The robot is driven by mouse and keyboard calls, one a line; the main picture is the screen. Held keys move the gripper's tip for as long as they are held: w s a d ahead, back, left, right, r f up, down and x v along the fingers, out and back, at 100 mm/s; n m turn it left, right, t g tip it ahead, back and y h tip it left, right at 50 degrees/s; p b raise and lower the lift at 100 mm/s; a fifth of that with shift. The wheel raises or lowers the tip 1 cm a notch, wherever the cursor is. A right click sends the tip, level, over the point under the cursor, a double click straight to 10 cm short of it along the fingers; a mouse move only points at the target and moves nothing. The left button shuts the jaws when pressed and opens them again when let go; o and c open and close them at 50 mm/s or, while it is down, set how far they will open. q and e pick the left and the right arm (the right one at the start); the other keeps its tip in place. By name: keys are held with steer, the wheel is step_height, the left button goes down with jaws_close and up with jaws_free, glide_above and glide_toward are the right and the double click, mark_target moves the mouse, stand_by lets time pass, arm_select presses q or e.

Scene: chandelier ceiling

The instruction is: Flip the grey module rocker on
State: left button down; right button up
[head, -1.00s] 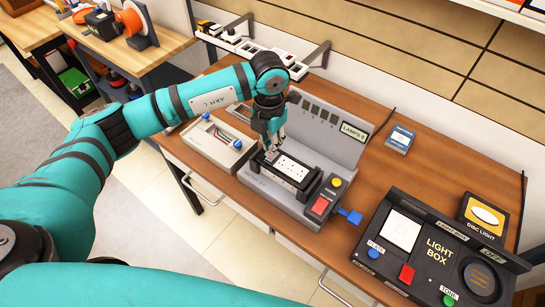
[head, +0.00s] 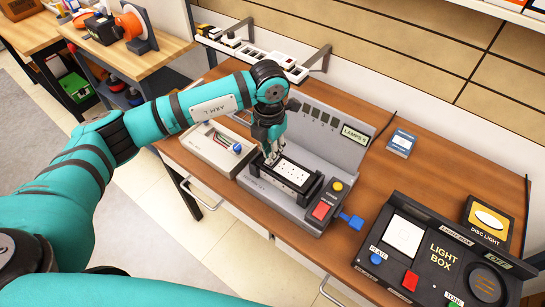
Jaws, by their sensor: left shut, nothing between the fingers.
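A grey test stand (head: 330,155) with a "LAMPS" label stands on the wooden bench. A module with a white face (head: 291,172) and dark end pieces sits in its bay. Small dark marks show on the face; I cannot tell which is the rocker or how it is set. My left gripper (head: 270,157) points down at the module's left end, fingers together with nothing held. It hides part of that end; I cannot tell if it touches. My right gripper is not in view.
A red switch (head: 321,210) and yellow button (head: 337,186) sit on the stand's right, beside a blue piece (head: 351,221). A black light box (head: 440,255) lies at front right. A pale box (head: 215,150) stands left, partly behind my arm.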

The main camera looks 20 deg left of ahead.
arm_select(q)
steer(key=shift+f, duration=0.15)
stand_by(0.6)
steer(key=shift+s+f+b, duration=0.1)
steer(key=shift+f+b, duration=1.05)
steer(key=shift+f, duration=0.05)
stand_by(0.4)
steer(key=shift+r, duration=0.15)
steer(key=shift+r+p, duration=0.65)
steer(key=shift+r, duration=0.25)
steer(key=shift+r+p, duration=1.25)
steer(key=shift+r, duration=1.3)
